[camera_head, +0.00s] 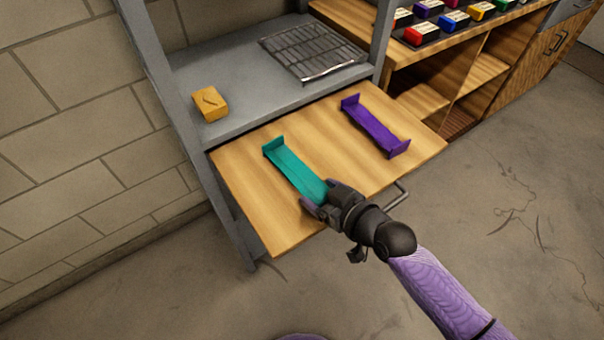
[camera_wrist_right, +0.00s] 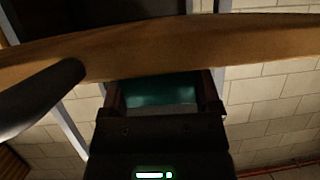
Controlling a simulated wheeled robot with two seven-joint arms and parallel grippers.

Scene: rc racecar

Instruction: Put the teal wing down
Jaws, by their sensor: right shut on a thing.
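The teal wing (camera_head: 293,169) is a long flat piece with an upturned far end, over the wooden board of the shelf unit. My right gripper (camera_head: 322,203) is shut on its near end. In the right wrist view, the teal wing (camera_wrist_right: 160,93) shows between the two fingers of the right gripper (camera_wrist_right: 165,98), close to the board's edge. I cannot tell whether the wing touches the board. My left gripper is in neither view.
A purple wing (camera_head: 375,127) lies on the wooden board (camera_head: 250,205), right of the teal one. A metal handle (camera_head: 400,195) sticks out from the board's front. A wire rack (camera_head: 315,50) and a yellow-orange block (camera_head: 210,104) are on the grey shelf behind.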

